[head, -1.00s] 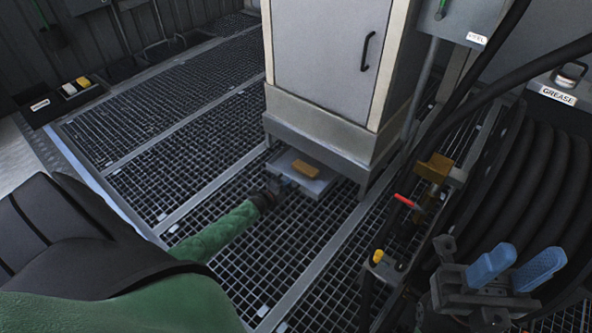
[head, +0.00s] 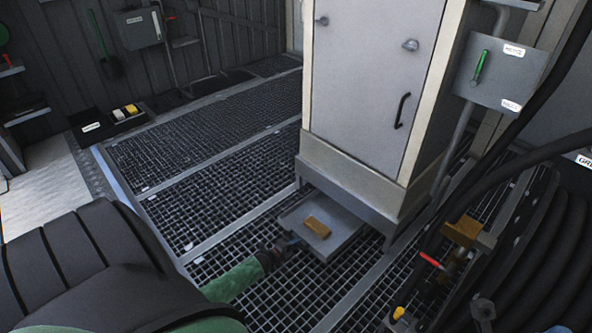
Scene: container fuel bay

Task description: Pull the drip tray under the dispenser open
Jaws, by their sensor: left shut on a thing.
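The drip tray (head: 345,246) is a shallow grey tray at floor level, sticking out from under the dispenser cabinet (head: 360,90). A tan block (head: 317,227) lies in it. My left gripper (head: 288,243) is at the tray's front left edge, shut on the tray. The fingers are dark and small, so the exact grip is hard to see. The back of the tray is hidden under the cabinet. My right gripper is not in view.
Metal floor grating (head: 235,200) lies around the tray, clear to its left. Black hoses and a hose reel (head: 540,240) stand close on the right, with a red-handled valve (head: 432,260). A small black bin (head: 108,122) sits at the back left.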

